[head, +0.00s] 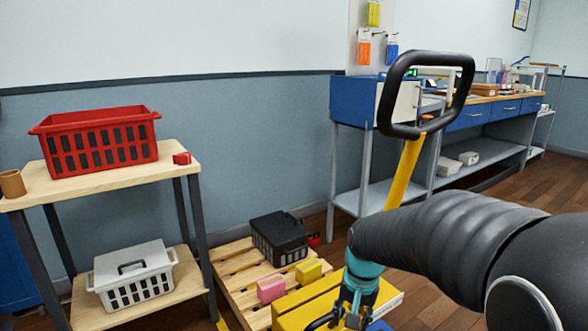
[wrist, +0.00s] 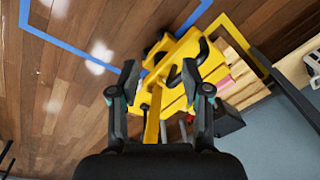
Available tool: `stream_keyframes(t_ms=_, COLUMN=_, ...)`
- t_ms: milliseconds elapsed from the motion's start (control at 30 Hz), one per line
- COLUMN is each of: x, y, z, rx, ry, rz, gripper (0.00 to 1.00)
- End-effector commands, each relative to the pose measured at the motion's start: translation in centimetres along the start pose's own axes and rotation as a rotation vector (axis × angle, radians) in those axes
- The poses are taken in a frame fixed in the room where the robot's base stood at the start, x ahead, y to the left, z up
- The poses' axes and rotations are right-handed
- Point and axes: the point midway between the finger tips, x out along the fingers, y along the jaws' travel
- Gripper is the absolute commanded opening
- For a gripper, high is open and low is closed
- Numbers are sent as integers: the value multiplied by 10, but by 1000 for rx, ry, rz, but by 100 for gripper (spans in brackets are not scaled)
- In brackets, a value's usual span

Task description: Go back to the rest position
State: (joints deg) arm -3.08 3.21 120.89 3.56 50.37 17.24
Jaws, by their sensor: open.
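My gripper (head: 340,316) hangs low at the bottom edge of the head view, pointing down in front of the yellow platform. In the wrist view its two fingers (wrist: 160,78) are spread wide apart. A yellow bar shows between them below; I see nothing clasped. My dark sleeved arm reaches in from the lower right of the head view.
A yellow truck-like body (head: 308,300) with a yellow post (head: 404,175) and black loop handle (head: 388,100) stands close to my arm. Beside it are a wooden pallet (head: 232,281) with a black crate (head: 277,238), and a shelf (head: 105,181) with a red basket (head: 97,142).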

Motion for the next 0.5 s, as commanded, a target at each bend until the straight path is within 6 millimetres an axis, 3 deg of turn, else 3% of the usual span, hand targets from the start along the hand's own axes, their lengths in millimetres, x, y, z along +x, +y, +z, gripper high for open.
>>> stream_keyframes(t_ms=200, x=-36, y=26, z=53, rx=-177, ry=62, rz=5, gripper=48)
stream_keyframes(t_ms=500, x=-70, y=57, z=118, rx=-307, ry=180, rz=14, gripper=48)
